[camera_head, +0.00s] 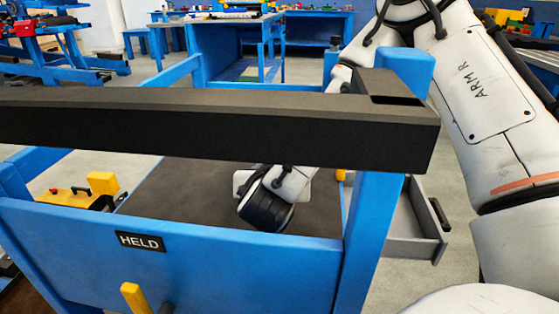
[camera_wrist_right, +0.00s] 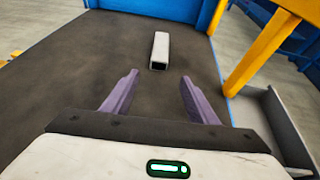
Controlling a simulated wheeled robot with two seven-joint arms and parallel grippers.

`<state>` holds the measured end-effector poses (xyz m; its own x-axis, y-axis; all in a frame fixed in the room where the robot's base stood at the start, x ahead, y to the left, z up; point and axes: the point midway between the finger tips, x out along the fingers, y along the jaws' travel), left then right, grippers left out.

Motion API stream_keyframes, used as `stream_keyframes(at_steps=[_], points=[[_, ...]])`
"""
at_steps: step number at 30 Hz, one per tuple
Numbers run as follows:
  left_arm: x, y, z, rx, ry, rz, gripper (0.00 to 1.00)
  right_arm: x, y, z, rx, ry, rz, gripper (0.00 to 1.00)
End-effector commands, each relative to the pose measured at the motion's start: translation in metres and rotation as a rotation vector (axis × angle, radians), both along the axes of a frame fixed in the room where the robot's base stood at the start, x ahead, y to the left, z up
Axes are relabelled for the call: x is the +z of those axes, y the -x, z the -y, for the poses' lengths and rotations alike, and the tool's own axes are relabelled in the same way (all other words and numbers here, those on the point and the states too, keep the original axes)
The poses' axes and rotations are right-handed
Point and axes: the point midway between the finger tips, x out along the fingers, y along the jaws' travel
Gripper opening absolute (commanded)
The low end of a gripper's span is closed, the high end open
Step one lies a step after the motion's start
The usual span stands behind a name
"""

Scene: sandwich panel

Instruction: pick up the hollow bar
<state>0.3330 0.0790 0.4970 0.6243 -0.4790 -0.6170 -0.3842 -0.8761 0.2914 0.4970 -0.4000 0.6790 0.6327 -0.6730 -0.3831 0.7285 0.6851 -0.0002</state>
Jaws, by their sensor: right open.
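The hollow bar (camera_wrist_right: 159,50) is a short, light grey square tube with a dark open end facing my right gripper. It lies on the dark work surface (camera_wrist_right: 75,50) in the right wrist view. My right gripper (camera_wrist_right: 156,88) is open and empty, with its two purple fingers apart on this side of the bar and not touching it. In the head view my right wrist (camera_head: 265,205) is low over the dark surface; its fingers are hidden there. I cannot make out the bar in the head view. My left gripper is not in view.
A thick dark beam (camera_head: 200,120) crosses the head view in front of the work surface. Blue posts (camera_head: 370,240) and a blue panel marked HELD (camera_head: 240,265) frame the bench. A grey open drawer (camera_head: 415,215) juts out at right. Yellow items (camera_head: 102,183) stand at left.

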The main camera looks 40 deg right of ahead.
Motion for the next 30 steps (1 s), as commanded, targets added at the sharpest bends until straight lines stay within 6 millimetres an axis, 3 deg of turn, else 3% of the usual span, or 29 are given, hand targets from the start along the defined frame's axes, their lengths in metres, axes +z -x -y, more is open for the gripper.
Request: stream_keyframes(at_steps=[21,30], points=[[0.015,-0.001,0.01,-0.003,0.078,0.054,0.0,-0.025,-0.061,0.062,-0.001,0.001,0.002,0.53],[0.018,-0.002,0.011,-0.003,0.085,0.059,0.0,-0.026,-0.065,0.066,0.001,0.0,0.0,0.53]])
